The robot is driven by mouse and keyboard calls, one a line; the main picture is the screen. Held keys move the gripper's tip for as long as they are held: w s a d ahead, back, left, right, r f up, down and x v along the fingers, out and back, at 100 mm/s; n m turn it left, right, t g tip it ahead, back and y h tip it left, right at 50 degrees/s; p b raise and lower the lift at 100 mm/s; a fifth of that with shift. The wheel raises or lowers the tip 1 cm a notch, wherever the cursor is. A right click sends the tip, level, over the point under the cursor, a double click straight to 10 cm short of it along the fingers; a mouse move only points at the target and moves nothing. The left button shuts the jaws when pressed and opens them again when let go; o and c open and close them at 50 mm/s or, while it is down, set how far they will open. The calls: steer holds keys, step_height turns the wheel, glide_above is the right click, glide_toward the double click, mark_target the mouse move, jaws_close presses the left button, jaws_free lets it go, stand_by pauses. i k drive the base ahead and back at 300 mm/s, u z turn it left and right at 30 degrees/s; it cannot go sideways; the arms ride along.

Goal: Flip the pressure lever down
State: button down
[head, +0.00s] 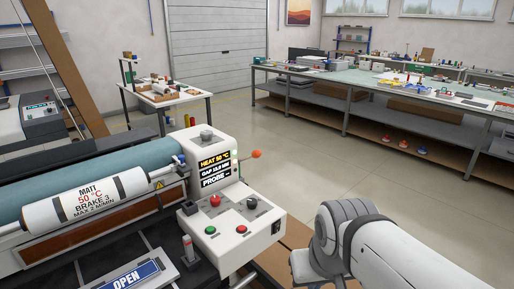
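A lever with an orange ball knob (256,154) sticks out from the right side of the white machine's control head (210,148). It looks like the pressure lever. Its short rod points right and is near level in the picture; I cannot tell its exact position. The head's display (215,169) reads HEAT 50 °C, with a gap line and a probe line below. My arm shows at the lower right, apart from the lever. My gripper is not in view.
The control panel (222,241) below the head has red and green buttons and a black knob. A roller (85,198) marked MATT 50 °C lies at left. An OPEN sign (137,275) lies in front. A long workbench (400,85) stands behind; the floor between is clear.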

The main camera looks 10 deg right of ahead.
mark_target(256, 153)
steer(key=u, duration=0.15)
steer(key=i, duration=0.95)
steer(key=z, duration=0.05)
